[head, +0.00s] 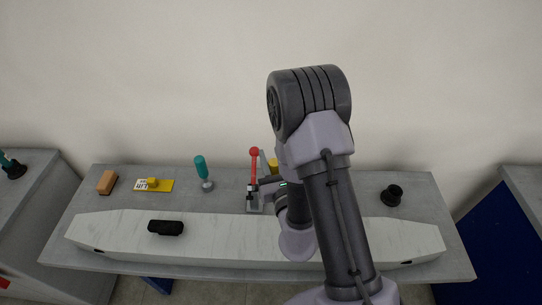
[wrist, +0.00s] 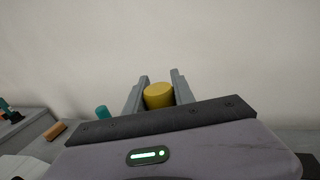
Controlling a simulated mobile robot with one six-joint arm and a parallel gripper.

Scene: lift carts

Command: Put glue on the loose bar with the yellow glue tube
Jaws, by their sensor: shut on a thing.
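The yellow glue tube (wrist: 159,95) stands between the two grey fingers of my gripper (wrist: 158,92) in the wrist view, and the gripper is shut on it. In the head view, a small part of the yellow tube (head: 273,165) shows beside my arm, above the bench; my gripper is mostly hidden there by my arm. A long pale bar (head: 215,232) with tapered ends lies along the front of the grey bench. My arm covers part of its right half. I see no glue on its visible surface, but the picture is small.
A short black piece (head: 166,228) lies on the bar's left half. A red-handled tool (head: 254,170) stands close to my gripper. A teal-handled tool (head: 202,170), a yellow piece (head: 163,186) and an orange block (head: 107,182) are at the back left, a black knob (head: 392,195) at the right.

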